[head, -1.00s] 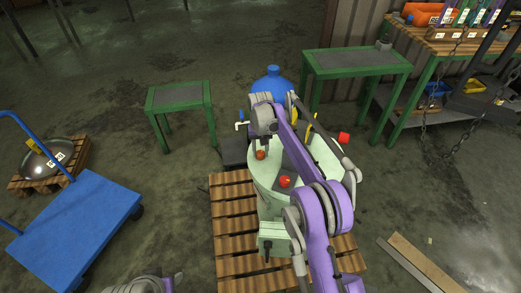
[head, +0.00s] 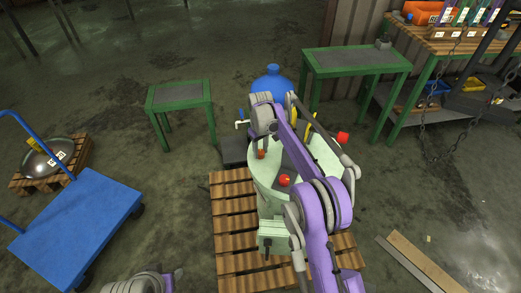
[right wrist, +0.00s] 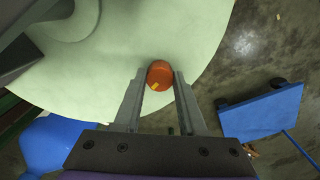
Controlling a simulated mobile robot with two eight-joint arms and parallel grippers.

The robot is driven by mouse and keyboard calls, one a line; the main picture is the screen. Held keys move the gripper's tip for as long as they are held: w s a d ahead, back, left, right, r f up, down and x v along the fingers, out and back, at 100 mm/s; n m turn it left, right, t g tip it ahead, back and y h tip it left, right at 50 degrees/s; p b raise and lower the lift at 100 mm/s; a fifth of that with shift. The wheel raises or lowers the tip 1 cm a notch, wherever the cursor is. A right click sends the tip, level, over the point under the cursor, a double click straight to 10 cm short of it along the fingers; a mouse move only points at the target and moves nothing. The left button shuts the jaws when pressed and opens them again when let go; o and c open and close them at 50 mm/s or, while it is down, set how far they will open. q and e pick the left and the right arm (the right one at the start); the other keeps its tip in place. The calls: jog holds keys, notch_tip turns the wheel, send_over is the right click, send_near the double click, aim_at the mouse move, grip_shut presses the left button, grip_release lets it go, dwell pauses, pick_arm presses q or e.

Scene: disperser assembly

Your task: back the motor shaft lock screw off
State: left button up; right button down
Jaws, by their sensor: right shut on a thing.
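An orange-red round knob with a small yellow mark, which I take for the lock screw (right wrist: 160,74), sits at the rim of the pale green machine body (right wrist: 190,30). My right gripper (right wrist: 160,80) is shut on this knob, with one finger on each side of it. In the head view the knob (head: 261,155) shows just below the right gripper (head: 264,143), which reaches down over the left side of the machine. A second red knob (head: 284,180) is nearer to me on the machine. Part of my left arm shows at the bottom edge; its gripper is not visible.
The machine stands on a wooden pallet (head: 228,228). A blue container (head: 272,82) stands behind it. Green tables (head: 180,96) are at the back, a blue cart (head: 80,225) at the left, and planks (head: 425,262) at the right. Floor between cart and pallet is clear.

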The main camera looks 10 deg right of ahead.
aim_at(261, 152)
dwell(0.4)
jog(key=shift+c, duration=2.4)
grip_release()
jog(key=shift+r, duration=0.15)
notch_tip(261, 152, up, 11)
jog(key=p, duration=0.1)
jog(key=shift+f, duration=0.2)
